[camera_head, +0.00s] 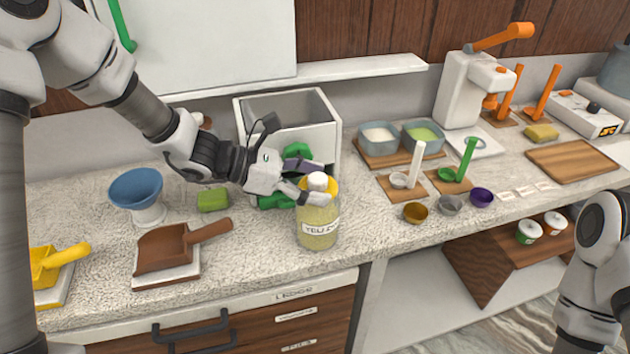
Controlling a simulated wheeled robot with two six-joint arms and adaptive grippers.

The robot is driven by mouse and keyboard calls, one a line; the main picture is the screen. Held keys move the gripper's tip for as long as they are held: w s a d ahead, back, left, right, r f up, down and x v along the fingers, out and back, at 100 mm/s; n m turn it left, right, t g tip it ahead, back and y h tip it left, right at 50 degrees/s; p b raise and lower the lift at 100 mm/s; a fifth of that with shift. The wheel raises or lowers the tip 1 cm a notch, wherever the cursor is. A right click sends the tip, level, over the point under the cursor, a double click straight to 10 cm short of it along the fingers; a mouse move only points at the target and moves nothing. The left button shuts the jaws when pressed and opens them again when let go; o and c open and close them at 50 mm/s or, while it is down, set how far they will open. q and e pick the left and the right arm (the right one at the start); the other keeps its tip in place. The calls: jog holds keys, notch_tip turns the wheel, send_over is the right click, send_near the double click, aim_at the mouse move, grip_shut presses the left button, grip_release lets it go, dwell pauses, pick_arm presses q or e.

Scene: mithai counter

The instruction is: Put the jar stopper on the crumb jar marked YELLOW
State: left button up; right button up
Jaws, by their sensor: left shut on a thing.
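The crumb jar (318,228) stands near the front edge of the counter, with pale yellow contents and a label whose visible letters begin "YELL". The jar stopper, with a white knob (317,181) and a yellow rim, is at the jar's mouth. My left gripper (311,186) comes in from the left and is shut on the stopper's knob. The stopper looks upright and over the mouth; I cannot tell whether it is fully seated. My right arm shows at the lower right, but its gripper is out of view.
A white open bin (290,138) and green objects (275,200) are behind the jar. A brown scoop (165,248), a blue funnel (136,188) and a green block (213,200) are to the left.

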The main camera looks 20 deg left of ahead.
pick_arm(q)
jog(key=o, duration=0.8)
jog(key=v, duration=1.2)
